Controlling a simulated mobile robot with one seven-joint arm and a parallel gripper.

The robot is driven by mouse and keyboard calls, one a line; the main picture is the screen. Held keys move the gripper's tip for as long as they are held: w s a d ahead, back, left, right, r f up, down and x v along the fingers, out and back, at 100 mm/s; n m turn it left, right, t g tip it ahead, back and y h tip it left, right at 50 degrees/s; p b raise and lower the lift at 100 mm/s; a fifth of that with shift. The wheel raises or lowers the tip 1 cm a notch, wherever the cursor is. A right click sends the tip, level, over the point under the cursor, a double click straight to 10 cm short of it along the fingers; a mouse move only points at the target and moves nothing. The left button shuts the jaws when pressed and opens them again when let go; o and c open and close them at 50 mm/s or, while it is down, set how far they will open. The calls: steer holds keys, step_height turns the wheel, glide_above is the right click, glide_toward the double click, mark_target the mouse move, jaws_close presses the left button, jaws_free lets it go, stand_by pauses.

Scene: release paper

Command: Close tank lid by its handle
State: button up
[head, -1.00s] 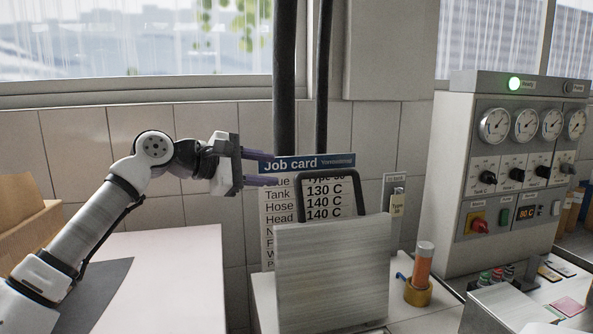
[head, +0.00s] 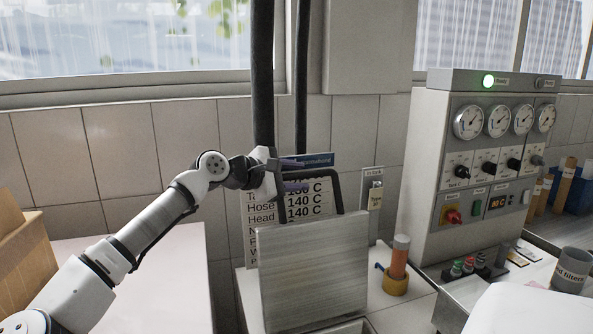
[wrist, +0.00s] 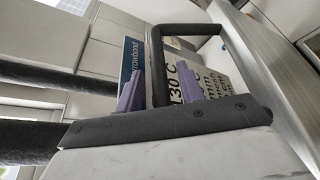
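The tank lid (head: 312,275) is a grey metal plate standing raised, with a black loop handle (head: 336,183) at its upper edge. My gripper (head: 303,175) is open, with two purple fingers pointing right at the handle's upper left part. In the wrist view, the gripper fingertips (wrist: 160,88) are spread apart and one leg of the black handle (wrist: 155,55) appears between them. Whether the fingers touch the handle, I cannot tell. The tank opening shows only a little at the lid's foot.
A job card (head: 262,215) hangs on the wall behind the gripper. An orange cylinder in a yellow roll (head: 396,280) stands right of the lid. A control panel (head: 480,165) is farther right. A cardboard box (head: 25,255) is at left. Dark vertical pipes (head: 263,80) run up the wall.

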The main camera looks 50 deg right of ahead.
steer(key=shift+d, duration=0.15)
steer(key=shift+c, duration=0.4)
jaws_close()
steer(key=shift+s+f, duration=0.1)
steer(key=shift+s+a+f+b, duration=0.1)
steer(key=shift+s+a+b, duration=0.15)
steer(key=shift+b, duration=0.6)
steer(key=shift+m+h, duration=0.4)
steer(key=shift+m, duration=0.2)
steer(key=s+b, duration=0.1)
steer(key=s+a+b, duration=0.1)
steer(key=s+r+b, duration=0.1)
steer(key=shift+s+a+r, duration=0.1)
steer(key=shift+s+a, duration=0.15)
steer(key=shift+a, duration=0.1)
steer(key=shift+t, duration=0.3)
